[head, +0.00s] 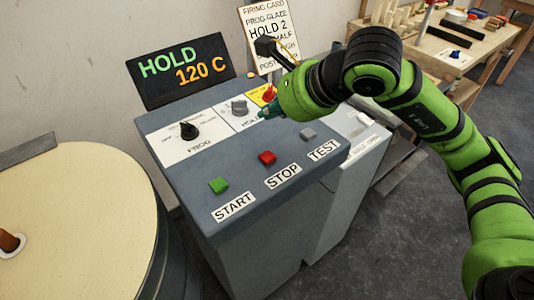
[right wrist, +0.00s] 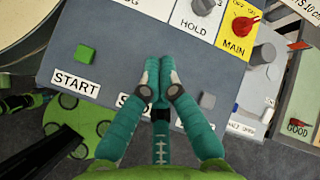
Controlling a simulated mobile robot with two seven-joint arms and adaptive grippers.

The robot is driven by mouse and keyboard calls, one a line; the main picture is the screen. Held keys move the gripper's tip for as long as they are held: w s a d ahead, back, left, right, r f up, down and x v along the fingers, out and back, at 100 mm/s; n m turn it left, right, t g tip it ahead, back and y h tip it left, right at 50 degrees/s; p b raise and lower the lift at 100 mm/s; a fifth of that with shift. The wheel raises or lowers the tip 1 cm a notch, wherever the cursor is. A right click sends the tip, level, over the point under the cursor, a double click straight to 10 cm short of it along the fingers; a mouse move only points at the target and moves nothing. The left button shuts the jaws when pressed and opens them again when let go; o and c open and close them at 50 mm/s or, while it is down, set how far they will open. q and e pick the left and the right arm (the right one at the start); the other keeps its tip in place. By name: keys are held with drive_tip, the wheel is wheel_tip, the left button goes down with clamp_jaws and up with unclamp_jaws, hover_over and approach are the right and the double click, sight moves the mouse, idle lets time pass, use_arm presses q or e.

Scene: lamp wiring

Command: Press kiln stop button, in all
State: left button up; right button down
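The kiln control panel (head: 170,165) has a red STOP button (head: 267,158) between the green START button (head: 218,185) and the grey TEST button (head: 307,134). My right gripper (head: 268,110) is over the back right of the panel, beyond the STOP button in the head view. In the right wrist view its teal fingers (right wrist: 159,66) are together with nothing seen between them. They cover the STOP button and most of its label there. START (right wrist: 85,53) and TEST (right wrist: 207,101) show on either side. My left gripper is not recognizable in either view.
The display (head: 180,68) reads HOLD 120 C. A PROG knob (head: 188,131), a HOLD knob (head: 239,107) and a red MAIN switch (right wrist: 243,25) line the panel's back. A firing card (head: 268,30) stands behind. A round cream-topped drum (head: 75,220) is at left.

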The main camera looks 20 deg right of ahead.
sight(270, 158)
wheel_tip(270, 158, down, 8)
drive_tip(key=b, duration=0.6)
drive_tip(key=shift+f, duration=0.15)
drive_tip(key=shift+f+b, duration=0.3)
drive_tip(key=shift+b, duration=0.15)
idle(0.4)
idle(0.4)
drive_tip(key=shift+f+b, duration=0.35)
drive_tip(key=shift+b, duration=0.3)
drive_tip(key=shift+f+b, duration=0.55)
drive_tip(key=shift+b, duration=0.1)
idle(0.5)
drive_tip(key=shift+r, duration=0.15)
drive_tip(key=shift+r+p, duration=0.5)
drive_tip(key=shift+r, duration=0.3)
